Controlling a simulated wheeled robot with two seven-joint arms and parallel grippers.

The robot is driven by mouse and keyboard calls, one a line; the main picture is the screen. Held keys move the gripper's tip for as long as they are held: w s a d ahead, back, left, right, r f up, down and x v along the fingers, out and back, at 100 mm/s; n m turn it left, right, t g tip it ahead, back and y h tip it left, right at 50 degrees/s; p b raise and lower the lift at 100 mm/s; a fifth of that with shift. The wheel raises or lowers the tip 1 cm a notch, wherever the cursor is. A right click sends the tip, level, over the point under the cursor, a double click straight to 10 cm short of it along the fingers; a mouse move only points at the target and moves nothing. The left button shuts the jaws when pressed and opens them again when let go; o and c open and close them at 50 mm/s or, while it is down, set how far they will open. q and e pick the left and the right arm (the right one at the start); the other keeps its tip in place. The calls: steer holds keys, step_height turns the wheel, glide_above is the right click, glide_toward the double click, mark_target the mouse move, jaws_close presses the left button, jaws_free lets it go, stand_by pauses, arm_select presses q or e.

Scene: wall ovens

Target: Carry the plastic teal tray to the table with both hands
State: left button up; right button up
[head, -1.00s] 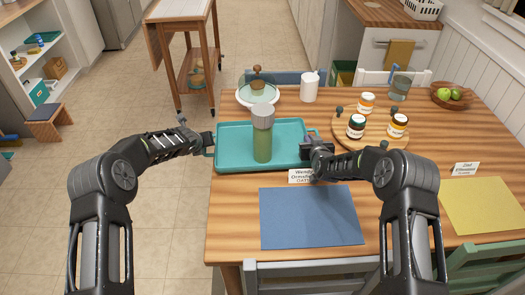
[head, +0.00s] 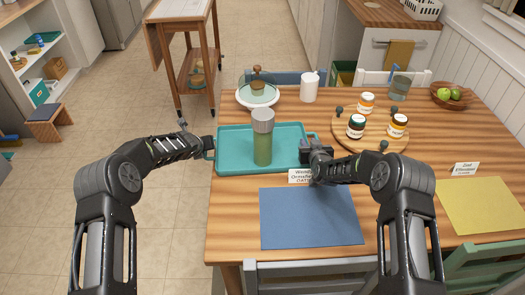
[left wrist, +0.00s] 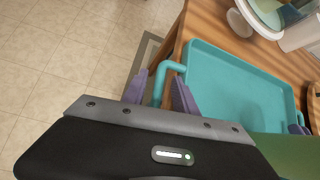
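The teal tray (head: 232,165) lies level on the wooden table, at its left edge, in the head view. A green tumbler with a grey lid (head: 263,137) stands upright on it. My left gripper (head: 209,147) is at the tray's left handle. In the left wrist view, the purple fingers (left wrist: 160,90) stand apart on both sides of the handle (left wrist: 158,88), with visible gaps. My right gripper (head: 310,148) is at the tray's right handle; its fingers are mostly hidden, so I cannot tell whether they are closed. The tray (left wrist: 225,80) also shows in the left wrist view.
A covered glass dish (head: 258,95) and a white canister (head: 309,87) stand behind the tray. A round board (head: 370,137) with jars is to the right. A blue placemat (head: 310,217) lies in front, with a name card (head: 300,176) behind it.

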arm_select(q)
steer(key=shift+s+r, duration=0.3)
steer(key=shift+r, duration=0.1)
steer(key=d+v, duration=0.1)
steer(key=v, duration=1)
steer(key=shift+a, duration=0.5)
arm_select(e)
steer(key=v, duration=1.2)
steer(key=shift+f, duration=0.1)
